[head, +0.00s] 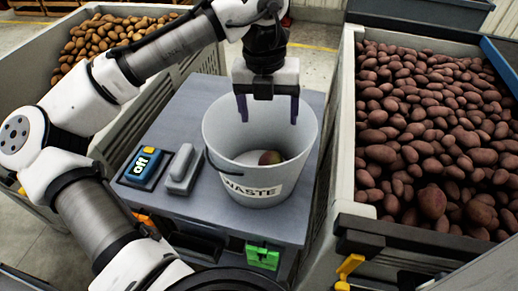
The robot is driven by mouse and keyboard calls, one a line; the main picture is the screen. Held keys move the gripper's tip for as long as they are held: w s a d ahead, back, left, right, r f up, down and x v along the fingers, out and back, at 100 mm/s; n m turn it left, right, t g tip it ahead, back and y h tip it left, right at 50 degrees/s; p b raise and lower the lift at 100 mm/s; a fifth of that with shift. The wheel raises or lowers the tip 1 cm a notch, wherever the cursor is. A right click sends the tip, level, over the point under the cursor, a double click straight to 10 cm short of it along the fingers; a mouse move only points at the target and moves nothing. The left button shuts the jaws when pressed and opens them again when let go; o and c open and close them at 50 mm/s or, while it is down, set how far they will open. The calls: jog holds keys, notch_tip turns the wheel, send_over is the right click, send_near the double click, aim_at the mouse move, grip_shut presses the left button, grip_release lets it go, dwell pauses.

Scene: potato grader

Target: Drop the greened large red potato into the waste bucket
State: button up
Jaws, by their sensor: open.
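The waste bucket (259,187) is pale grey with a WASTE label and stands on a grey table. A potato (271,157), reddish with a greenish part, lies inside on the bucket floor, partly hidden by the front wall. My gripper (267,110) points down above the bucket mouth, with its two dark fingers apart at about rim height. Nothing is between the fingers, and the potato lies below them, apart from them.
On the table (190,112), left of the bucket, are a blue device reading Off (146,166) and a grey handled block (182,169). A crate of red potatoes (347,130) stands right; a crate of yellowish potatoes (30,62) stands back left.

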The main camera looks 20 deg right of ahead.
notch_tip(320, 180, up, 14)
jog(key=a, duration=0.1)
jog(key=shift+w, duration=0.25)
jog(key=shift+f, duration=0.1)
dwell(0.4)
